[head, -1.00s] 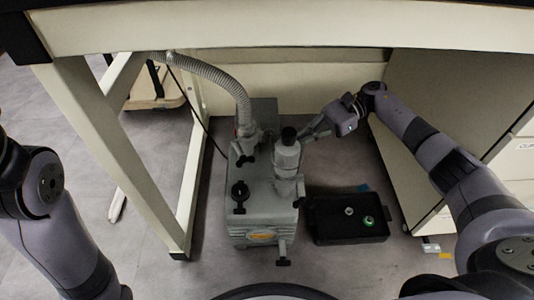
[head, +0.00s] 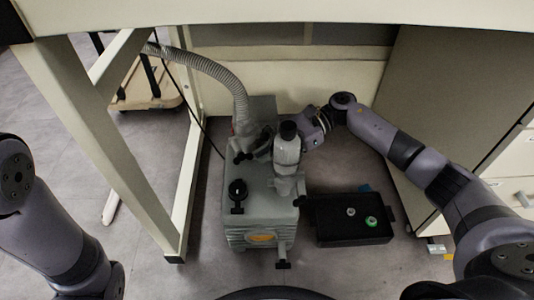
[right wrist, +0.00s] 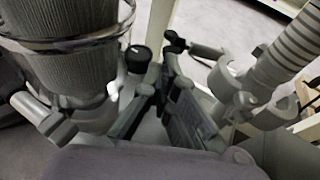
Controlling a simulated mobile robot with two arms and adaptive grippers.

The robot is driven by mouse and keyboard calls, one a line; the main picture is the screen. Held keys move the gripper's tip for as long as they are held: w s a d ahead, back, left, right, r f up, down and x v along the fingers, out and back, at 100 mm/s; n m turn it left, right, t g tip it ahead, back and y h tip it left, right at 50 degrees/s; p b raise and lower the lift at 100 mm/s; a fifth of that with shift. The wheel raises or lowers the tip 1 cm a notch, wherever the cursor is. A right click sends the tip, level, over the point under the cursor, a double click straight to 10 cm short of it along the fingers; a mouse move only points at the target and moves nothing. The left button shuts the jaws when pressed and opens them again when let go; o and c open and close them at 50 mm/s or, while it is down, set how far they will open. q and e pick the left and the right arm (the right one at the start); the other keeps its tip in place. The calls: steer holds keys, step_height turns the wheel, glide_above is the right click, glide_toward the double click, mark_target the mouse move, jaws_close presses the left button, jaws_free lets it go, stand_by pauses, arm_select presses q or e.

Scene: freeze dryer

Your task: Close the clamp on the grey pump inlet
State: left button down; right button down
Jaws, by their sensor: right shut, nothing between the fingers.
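The grey pump (head: 262,205) stands on the floor under the table. A ribbed grey hose (head: 225,78) comes down onto its inlet at the back left. The clamp (head: 243,152) with a black knob is at the inlet. In the right wrist view the clamp (right wrist: 276,114) shows curved jaws that look open, near the hose (right wrist: 292,48). My right gripper (head: 266,146) reaches behind the upright grey cylinder (head: 287,157) toward the clamp, partly hidden. Its fingers (right wrist: 168,75) are shut and empty, apart from the curved jaws. Only my left arm shows, not its gripper.
A black tray (head: 325,236) with small fittings, one green, sits right of the pump. A table leg (head: 190,185) stands left of it, and a cabinet (head: 440,110) at the right. The tabletop edge (head: 280,12) crosses above. Bare floor lies in front.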

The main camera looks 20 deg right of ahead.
mark_target(244, 140)
steer(key=shift+a+b, duration=0.3)
steer(key=shift+a, duration=0.15)
steer(key=shift+w+a+f+b, duration=0.1)
steer(key=shift+w+a+b, duration=0.1)
steer(key=shift+a+b, duration=0.5)
steer(key=shift+w+a+b, duration=0.3)
steer(key=shift+a+b, duration=0.05)
steer(key=shift+a, duration=0.3)
steer(key=shift+w+a+b, duration=0.3)
steer(key=shift+a+b, duration=0.05)
steer(key=shift+a, duration=0.25)
